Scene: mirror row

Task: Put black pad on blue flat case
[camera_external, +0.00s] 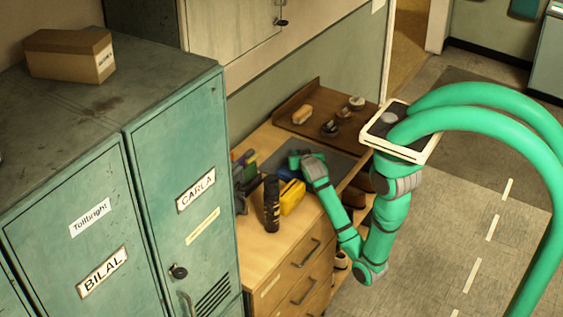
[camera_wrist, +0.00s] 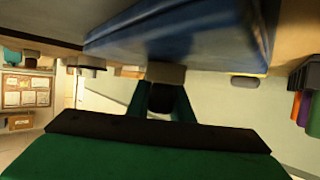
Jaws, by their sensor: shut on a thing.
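The blue flat case (camera_external: 288,173) lies on the desk by the grey mat, mostly behind a yellow object; in the wrist view the blue flat case (camera_wrist: 190,35) fills the top middle. My gripper (camera_external: 296,160) is low over the desk at the blue case. In the wrist view my gripper (camera_wrist: 165,90) is shut on a small dark block at its tips, which looks like the black pad (camera_wrist: 165,72). The pad appears right at the case's edge; I cannot tell whether they touch. My gripper hides the pad in the external view.
A yellow object (camera_external: 292,197) and a black can (camera_external: 271,204) stand close in front. Several coloured items (camera_external: 244,168) stand at the left by the lockers (camera_external: 185,170). A brown tray (camera_external: 300,98) with small things lies at the back. The grey mat (camera_external: 335,163) has bare room.

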